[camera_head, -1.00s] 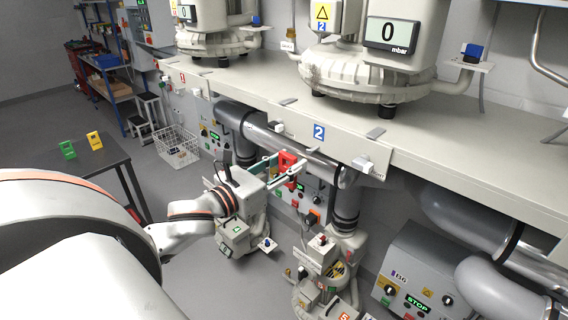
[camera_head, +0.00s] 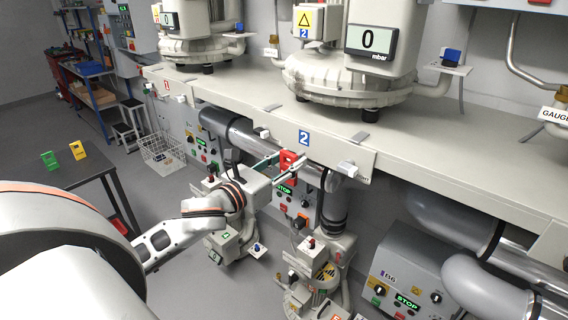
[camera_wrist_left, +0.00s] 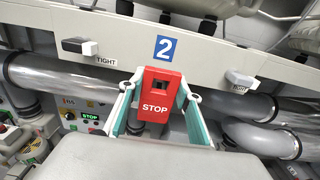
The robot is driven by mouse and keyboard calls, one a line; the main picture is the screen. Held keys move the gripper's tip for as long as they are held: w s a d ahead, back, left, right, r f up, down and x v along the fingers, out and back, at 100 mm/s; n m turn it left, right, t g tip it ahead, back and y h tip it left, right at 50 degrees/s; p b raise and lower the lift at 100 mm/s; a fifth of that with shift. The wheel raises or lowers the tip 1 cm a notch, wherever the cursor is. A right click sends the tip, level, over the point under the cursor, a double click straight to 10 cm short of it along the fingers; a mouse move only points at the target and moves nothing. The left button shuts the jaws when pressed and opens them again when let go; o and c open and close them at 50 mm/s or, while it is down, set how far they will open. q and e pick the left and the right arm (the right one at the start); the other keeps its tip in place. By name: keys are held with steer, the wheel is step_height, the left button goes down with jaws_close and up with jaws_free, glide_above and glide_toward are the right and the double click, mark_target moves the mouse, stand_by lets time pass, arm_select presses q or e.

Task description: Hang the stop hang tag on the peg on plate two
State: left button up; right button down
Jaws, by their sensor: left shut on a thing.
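The red stop hang tag (camera_head: 288,160) is held by my left gripper (camera_head: 283,167), which is shut on it. In the left wrist view the tag (camera_wrist_left: 157,98) faces me upright, reads STOP and has a dark opening near its top. It stands between the two green-edged fingers (camera_wrist_left: 158,105). Plate two (camera_head: 332,152) is the pale panel on the bench's front edge with a blue 2 label (camera_wrist_left: 165,48). The tag overlaps the panel just below this label. I cannot make out the peg, nor whether the tag touches the plate. My right gripper is not in view.
Grey pipes (camera_head: 238,128) run under the bench. A dark table (camera_head: 98,180) at the left carries a green tag (camera_head: 49,160) and a yellow tag (camera_head: 78,150). A wire basket (camera_head: 160,150) stands on the floor.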

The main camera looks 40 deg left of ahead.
mark_target(304, 154)
arm_select(q)
steer(key=shift+w+d, duration=0.1)
steer(key=shift+w, duration=1.6)
steer(key=shift+f, duration=0.3)
steer(key=o, duration=0.9)
steer(key=shift+o, duration=0.4)
steer(key=shift+w+d+f, duration=0.15)
steer(key=shift+w+f, duration=0.1)
steer(key=shift+w, duration=0.25)
steer(key=shift+s+r, duration=0.1)
steer(key=s+a, duration=0.1)
steer(key=s, duration=1.1)
